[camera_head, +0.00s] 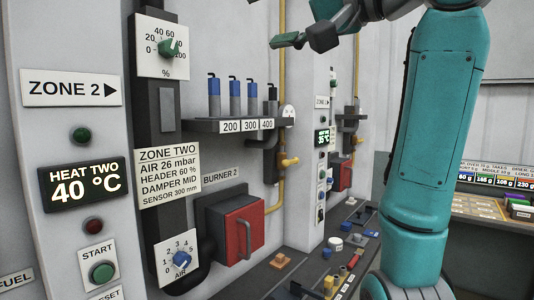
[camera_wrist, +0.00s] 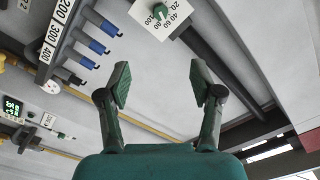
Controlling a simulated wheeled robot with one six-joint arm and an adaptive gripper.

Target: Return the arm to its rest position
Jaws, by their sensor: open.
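My gripper (camera_wrist: 160,88) is open and empty in the wrist view, its two green-padded fingers spread wide. The grey panel wall lies beyond the fingers, with nothing between them. In the head view, part of my gripper (camera_head: 300,38) shows at the top, in front of the panel wall. My teal arm (camera_head: 430,120) stands upright on the right of the head view. The far end of the arm is cut off by the top edge.
A percent dial (camera_head: 168,47) is at upper left. Several small parts lie on the dark bench (camera_head: 300,262). A counter with trays (camera_head: 480,207) stands at right.

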